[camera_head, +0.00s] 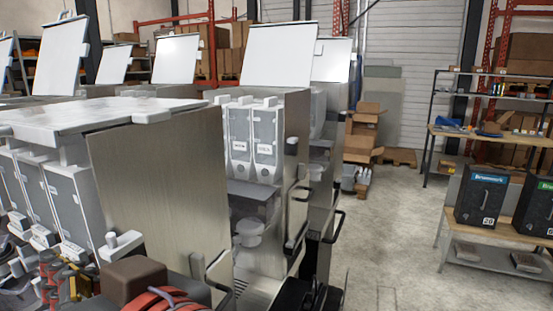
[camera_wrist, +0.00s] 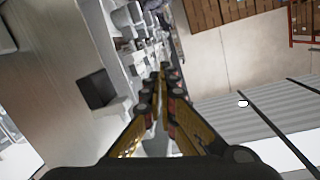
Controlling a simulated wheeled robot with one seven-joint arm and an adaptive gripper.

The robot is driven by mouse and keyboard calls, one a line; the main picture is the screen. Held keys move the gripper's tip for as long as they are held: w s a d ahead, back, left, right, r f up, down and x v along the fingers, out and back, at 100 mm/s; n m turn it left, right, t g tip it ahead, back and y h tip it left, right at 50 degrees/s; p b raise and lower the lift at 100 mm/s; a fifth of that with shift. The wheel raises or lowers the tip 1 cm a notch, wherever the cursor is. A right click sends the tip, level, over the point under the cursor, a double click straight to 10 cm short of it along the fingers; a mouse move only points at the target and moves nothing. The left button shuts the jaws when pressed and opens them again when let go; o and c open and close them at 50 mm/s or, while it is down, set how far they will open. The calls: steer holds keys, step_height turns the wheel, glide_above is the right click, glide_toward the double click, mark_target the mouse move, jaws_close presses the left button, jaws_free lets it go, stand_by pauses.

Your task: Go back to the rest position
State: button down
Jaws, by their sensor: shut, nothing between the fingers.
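My gripper (camera_wrist: 161,72) is in the middle of the wrist view, its two dark and yellow fingers meeting at the tips. It is shut and I see nothing held between them. The wrist view is tilted, with a dispenser side panel (camera_wrist: 50,75) at left.
A closed-lid dispenser (camera_head: 85,117) is close at left. More dispensers with raised lids (camera_head: 176,59) stand behind. Open concrete floor (camera_head: 390,240) lies at right, before a low bench (camera_head: 493,227) with black boxes (camera_head: 481,196). Cardboard boxes (camera_head: 362,140) are stacked at the back.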

steer(key=w+d+f+m+h, duration=0.1)
steer(key=w+d+f+h, duration=0.25)
steer(key=d+f, duration=0.65)
steer(key=w+d+f+m+h, duration=0.15)
steer(key=d+f+h, duration=0.45)
steer(key=f, duration=0.7)
steer(key=d+f+m+h, duration=0.2)
steer(key=d+f, duration=0.3)
steer(key=d, duration=0.8)
steer(key=d+f+m+g+h, duration=0.1)
steer(key=d+f+m+h, duration=0.2)
steer(key=d, duration=1)
steer(key=shift+w+d+f+m, duration=0.4)
steer(key=shift+f+m, duration=0.55)
steer(key=shift+m, duration=0.2)
